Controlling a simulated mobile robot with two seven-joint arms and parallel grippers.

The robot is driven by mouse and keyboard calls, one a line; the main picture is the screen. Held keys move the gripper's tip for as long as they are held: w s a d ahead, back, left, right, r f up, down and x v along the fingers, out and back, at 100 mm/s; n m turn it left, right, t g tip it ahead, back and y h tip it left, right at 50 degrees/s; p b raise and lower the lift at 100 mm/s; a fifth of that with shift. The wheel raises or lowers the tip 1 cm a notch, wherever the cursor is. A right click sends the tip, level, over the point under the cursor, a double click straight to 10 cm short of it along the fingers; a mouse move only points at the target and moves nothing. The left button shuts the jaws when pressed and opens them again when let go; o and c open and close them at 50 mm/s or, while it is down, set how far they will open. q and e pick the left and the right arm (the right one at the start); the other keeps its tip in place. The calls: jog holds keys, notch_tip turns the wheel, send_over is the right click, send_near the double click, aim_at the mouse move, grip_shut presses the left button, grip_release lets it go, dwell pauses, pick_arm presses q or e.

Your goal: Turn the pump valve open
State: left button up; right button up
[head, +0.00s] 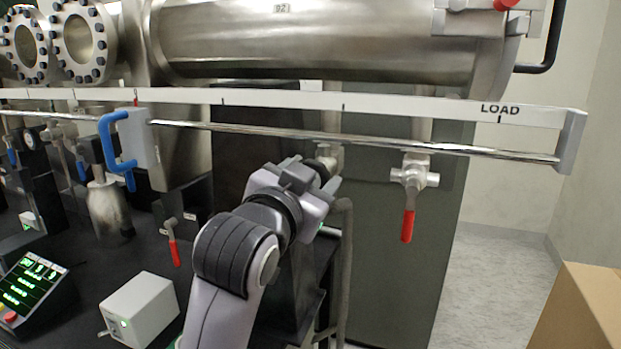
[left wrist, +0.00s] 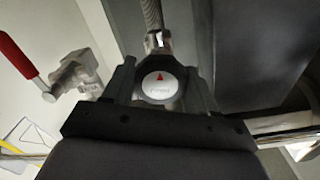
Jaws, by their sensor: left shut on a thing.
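The pump valve (left wrist: 160,87) shows in the left wrist view as a round knob with a white face, a red arrow mark and small lettering I cannot read clearly. My left gripper (left wrist: 161,80) has one finger on each side of the knob and is shut on it. In the head view, my left gripper (head: 313,174) reaches up to the valve below the chrome rail, and hides most of it. A metal fitting (head: 328,155) shows just past the fingers. My right gripper is not in view.
A red-handled valve (head: 408,210) hangs to the right of my gripper. The chrome rail (head: 470,149) and white LOAD bar (head: 420,108) run above. A blue handle (head: 107,145) is at left, a white box (head: 142,308) below, a cardboard box (head: 580,310) at lower right.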

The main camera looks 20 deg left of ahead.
pick_arm(q)
jog(key=shift+n, duration=1.1)
jog(key=shift+r, duration=0.1)
jog(key=o, duration=1)
jog(key=shift+o, duration=0.2)
jog(key=s+b, duration=0.1)
jog(key=s, duration=0.6)
jog(key=shift+a, duration=0.1)
